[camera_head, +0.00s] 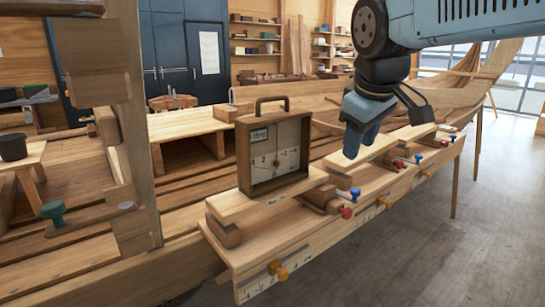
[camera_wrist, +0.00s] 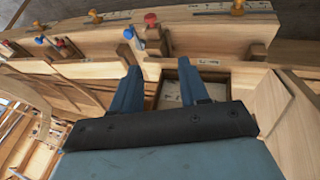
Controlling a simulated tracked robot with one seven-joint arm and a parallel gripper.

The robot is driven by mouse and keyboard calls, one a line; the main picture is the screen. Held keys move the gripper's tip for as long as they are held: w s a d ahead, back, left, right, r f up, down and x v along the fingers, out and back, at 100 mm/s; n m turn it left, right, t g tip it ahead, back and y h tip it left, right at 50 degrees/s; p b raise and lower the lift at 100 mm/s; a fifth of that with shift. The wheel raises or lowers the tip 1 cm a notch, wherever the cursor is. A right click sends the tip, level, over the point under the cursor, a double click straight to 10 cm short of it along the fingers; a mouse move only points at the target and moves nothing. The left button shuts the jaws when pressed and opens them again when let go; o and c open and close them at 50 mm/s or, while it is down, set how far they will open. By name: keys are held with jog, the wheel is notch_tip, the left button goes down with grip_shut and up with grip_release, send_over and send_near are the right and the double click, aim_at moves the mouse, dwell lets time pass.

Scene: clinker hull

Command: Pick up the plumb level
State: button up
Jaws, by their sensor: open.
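The plumb level (camera_head: 277,152) is an upright wooden box with a pale dial face and a dark carrying handle on top. It stands on a light wooden block on the hull's plank ledge, in the middle of the head view. My gripper (camera_head: 355,150) hangs to the right of it, pointing down, apart from it. In the wrist view my gripper (camera_wrist: 158,68) has its two blue fingers spread with nothing held between them. A pale panel in a wooden frame shows beside the right finger there; I cannot tell whether it is the level.
A plank ledge (camera_head: 330,232) carries wooden blocks and coloured knobs, including a red knob (camera_head: 346,212) and an orange knob (camera_head: 281,272). A wooden post (camera_head: 135,120) stands at left. Open floor (camera_head: 440,255) lies at lower right.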

jog(key=w+a+r+n+h, duration=0.1)
jog(key=w+a+r+n, duration=0.8)
jog(key=r+n, duration=0.1)
jog(key=n, duration=0.7)
send_near(274, 100)
jog(key=shift+g+h, duration=0.4)
jog(key=shift+w+a+x, duration=0.15)
jog(key=shift+w+x, duration=0.1)
jog(key=shift+x, duration=1.5)
jog(key=shift+w+a+x, duration=0.1)
jog(key=shift+w+x, duration=0.15)
jog(key=shift+x, duration=1.45)
jog(key=shift+w+a+x, duration=0.15)
jog(key=shift+w+x, duration=0.05)
jog(key=shift+x, duration=1.55)
jog(key=shift+r, duration=0.2)
jog(key=shift+c, duration=0.3)
grip_shut()
jog(key=shift+a+r, duration=0.1)
